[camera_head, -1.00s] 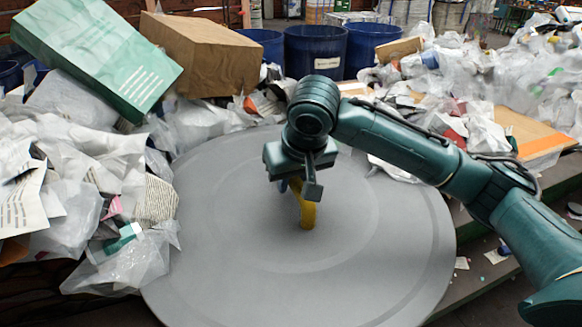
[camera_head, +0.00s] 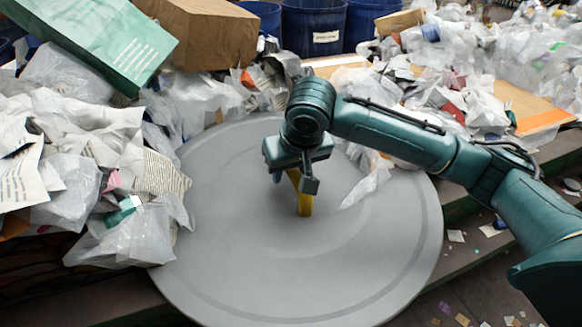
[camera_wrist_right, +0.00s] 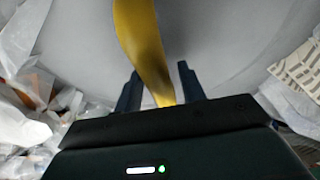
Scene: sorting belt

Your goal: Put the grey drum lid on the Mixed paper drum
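The grey drum lid (camera_head: 250,260) is a large round disc with an upright yellow handle (camera_head: 304,203); it fills the lower middle of the head view. My right gripper (camera_head: 297,181) is at the handle's top. Several blue drums (camera_head: 313,18) stand at the back, cut by the top edge. One has a white label too small to read, so I cannot tell which is Mixed paper. My left gripper is not in view.
Heaped paper and plastic bags (camera_head: 75,170) crowd the lid's left edge, with more waste (camera_head: 440,90) behind and to the right. Clear plastic (camera_head: 372,182) overlaps the lid's right side. A green box (camera_head: 90,40) and a brown box (camera_head: 205,30) lie at the back left.

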